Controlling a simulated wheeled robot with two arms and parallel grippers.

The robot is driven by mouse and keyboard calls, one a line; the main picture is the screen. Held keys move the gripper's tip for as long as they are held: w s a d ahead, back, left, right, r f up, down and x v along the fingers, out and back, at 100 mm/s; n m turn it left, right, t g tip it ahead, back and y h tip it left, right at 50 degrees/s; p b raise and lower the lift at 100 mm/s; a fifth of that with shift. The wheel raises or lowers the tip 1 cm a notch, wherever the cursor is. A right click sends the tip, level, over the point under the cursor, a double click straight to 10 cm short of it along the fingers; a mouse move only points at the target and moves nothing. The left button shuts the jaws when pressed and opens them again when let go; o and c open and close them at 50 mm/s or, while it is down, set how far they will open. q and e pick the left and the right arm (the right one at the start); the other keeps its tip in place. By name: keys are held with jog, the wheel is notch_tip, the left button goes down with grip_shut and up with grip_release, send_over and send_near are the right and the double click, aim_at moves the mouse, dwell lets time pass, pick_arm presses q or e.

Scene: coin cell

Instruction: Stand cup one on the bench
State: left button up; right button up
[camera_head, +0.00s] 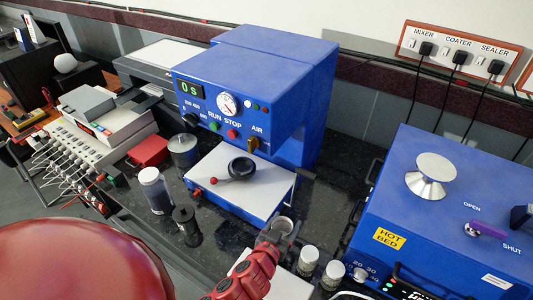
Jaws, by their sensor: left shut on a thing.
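My left gripper (277,237) is on the end of a red arm that comes up from the bottom of the head view. It is shut on a small grey cup (285,224), just in front of the blue mixer's white base. The fingers hide part of the cup, and I cannot read a label on it. I cannot tell whether its bottom touches the dark speckled bench (222,243). My right gripper is not in view.
Two small jars (308,260) (332,273) stand right of the gripper. The blue mixer (255,95) with its white base (239,183) is behind. The blue hot bed machine (455,205) is at right.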

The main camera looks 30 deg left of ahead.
pick_arm(q)
jog(key=w+a+r+n+g+y+p, duration=0.1)
jog(key=a+r+n+g+y, duration=0.3)
jog(key=a+r+n+y, duration=0.1)
jog(key=w+a+r+n+g+y+p, duration=0.1)
jog(key=w+a+r+n+g+y, duration=0.1)
jog(key=a+r+n+g+y, duration=0.2)
jog(key=a+n+y, duration=0.3)
jog(key=a, duration=0.3)
jog(key=shift+a+r, duration=0.2)
jog(key=shift+r, duration=0.15)
